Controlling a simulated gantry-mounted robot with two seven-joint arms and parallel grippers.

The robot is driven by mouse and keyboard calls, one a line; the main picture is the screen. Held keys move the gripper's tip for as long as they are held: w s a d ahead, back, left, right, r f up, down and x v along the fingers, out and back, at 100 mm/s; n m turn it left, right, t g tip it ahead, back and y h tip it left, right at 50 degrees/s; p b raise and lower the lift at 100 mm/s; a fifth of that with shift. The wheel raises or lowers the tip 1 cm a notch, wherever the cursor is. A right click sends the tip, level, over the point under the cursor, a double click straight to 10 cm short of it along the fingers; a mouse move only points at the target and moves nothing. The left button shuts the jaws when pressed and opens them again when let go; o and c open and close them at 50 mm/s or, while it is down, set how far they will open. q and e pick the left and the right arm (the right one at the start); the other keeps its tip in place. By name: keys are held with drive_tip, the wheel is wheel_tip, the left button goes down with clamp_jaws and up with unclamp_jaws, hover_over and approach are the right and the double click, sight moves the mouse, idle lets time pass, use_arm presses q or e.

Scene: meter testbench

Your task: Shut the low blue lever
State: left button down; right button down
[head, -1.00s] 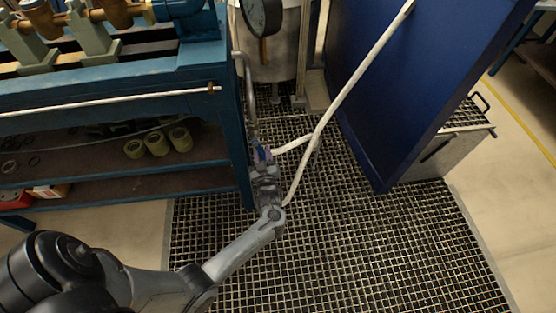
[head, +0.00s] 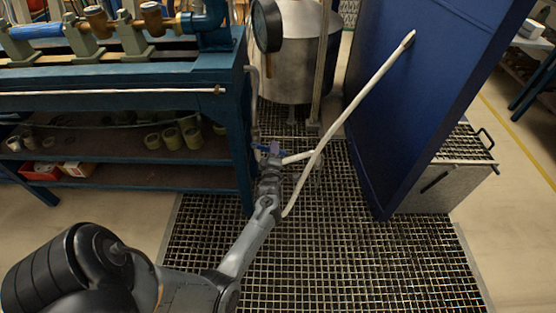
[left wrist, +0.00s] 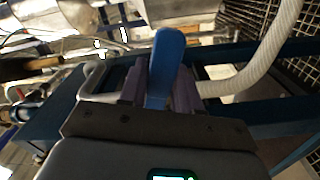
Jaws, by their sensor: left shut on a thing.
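The low blue lever (left wrist: 168,62) stands up between the purple-padded fingers of my left gripper (left wrist: 160,85) in the left wrist view. The gripper is shut on it, and the lever's upper part sticks out beyond the fingers. In the head view my left gripper (head: 273,157) is beside the right end of the blue bench, low by the pipe. Only a small bit of the blue lever (head: 262,148) shows there. The valve body under it is mostly hidden by the gripper. My right gripper is not in view.
A white hose (head: 342,118) runs from the blue panel (head: 403,120) down close to the gripper's right. The blue bench (head: 236,130) stands close on the left, with a steel tank (head: 297,62) behind. The grated floor (head: 350,255) in front is clear.

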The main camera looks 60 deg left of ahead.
use_arm(q)
drive_tip(key=shift+w+d+r+n, duration=0.1)
drive_tip(key=shift+w+r+n, duration=0.05)
drive_tip(key=shift+r+n, duration=0.3)
drive_tip(key=shift+r+n+p, duration=0.6)
drive_tip(key=shift+n+p, duration=0.2)
drive_tip(key=shift+n, duration=0.45)
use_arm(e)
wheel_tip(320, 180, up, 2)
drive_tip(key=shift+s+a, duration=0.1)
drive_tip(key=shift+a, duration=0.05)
use_arm(q)
drive_tip(key=shift+r+n, duration=0.15)
drive_tip(key=shift+n, duration=0.15)
drive_tip(key=c, duration=0.9)
unclamp_jaws()
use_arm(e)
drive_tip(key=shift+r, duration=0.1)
